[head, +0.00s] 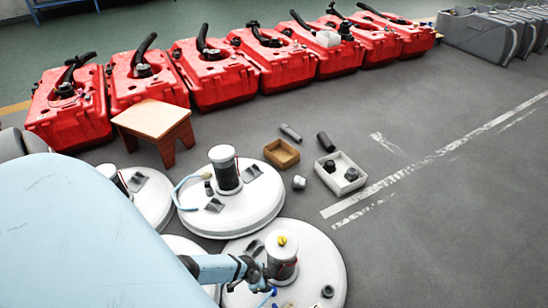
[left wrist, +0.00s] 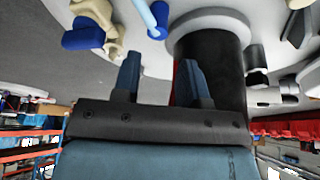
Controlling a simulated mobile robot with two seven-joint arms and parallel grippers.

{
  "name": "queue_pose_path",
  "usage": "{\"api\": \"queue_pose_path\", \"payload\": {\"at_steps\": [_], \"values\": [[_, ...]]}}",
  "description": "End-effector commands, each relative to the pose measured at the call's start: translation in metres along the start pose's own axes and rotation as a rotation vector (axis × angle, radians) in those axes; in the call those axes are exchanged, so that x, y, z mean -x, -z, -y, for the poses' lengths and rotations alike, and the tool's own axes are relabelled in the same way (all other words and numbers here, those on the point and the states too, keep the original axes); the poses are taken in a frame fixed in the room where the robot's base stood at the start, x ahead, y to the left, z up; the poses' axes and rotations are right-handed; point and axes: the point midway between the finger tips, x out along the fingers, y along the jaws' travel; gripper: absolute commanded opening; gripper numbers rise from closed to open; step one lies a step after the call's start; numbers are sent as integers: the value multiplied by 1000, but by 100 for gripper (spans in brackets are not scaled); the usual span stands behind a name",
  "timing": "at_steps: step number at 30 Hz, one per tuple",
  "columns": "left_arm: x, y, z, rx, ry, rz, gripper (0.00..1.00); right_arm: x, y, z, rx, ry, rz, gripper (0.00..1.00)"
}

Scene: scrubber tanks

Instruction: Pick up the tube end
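My left gripper (head: 256,272) is over the front white round tank top, beside its black and white cylinder (head: 284,262). In the left wrist view my left gripper (left wrist: 161,64) has its two blue fingers apart with nothing between them. A light blue tube (left wrist: 145,12) with a darker blue end (left wrist: 157,33) shows just beyond the fingertips, apart from them. In the head view a small piece of light blue tube (head: 266,298) shows below the gripper, partly hidden by it. My right gripper is in neither view.
The black cylinder (left wrist: 210,50) stands close to the right finger. Another white tank top (head: 240,207) with a light blue tube (head: 179,190) lies behind. A wooden stool (head: 155,122), a brown box (head: 281,153) and a white box (head: 340,172) stand on the floor. Red tanks (head: 281,62) line the back.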

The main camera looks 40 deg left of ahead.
Motion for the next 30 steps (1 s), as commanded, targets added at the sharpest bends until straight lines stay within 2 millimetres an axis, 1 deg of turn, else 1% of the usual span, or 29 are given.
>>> {"api": "queue_pose_path", "payload": {"at_steps": [1, 3, 8, 11, 12, 15, 18, 21, 27, 28, 29, 30], "values": [[-13, -1, 0, 2, 0, -1, 39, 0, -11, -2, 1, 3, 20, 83], [-20, -1, 0, 0, 1, -1, 39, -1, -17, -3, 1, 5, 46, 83], [-28, -1, -1, 0, 0, 0, 39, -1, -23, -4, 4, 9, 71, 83], [-42, -3, -2, 0, -1, -1, 39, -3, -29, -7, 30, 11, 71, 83], [-49, -4, -3, 0, -1, -1, 39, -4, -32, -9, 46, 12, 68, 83], [-65, -5, -4, 2, 0, -1, 39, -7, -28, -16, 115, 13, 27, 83], [-75, -5, -4, 0, 0, -1, 39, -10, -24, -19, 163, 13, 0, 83], [-77, -4, -3, 0, 1, -1, 39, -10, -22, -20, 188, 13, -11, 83], [-76, -4, -4, 0, 1, -1, 39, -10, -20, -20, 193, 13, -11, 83], [-76, -4, -4, 0, 1, -1, 35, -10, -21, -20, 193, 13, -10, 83], [-76, -4, -4, 0, 1, -1, 28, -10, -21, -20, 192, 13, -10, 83], [-76, -4, -4, 0, 1, -1, 19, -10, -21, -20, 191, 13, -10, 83]]}}
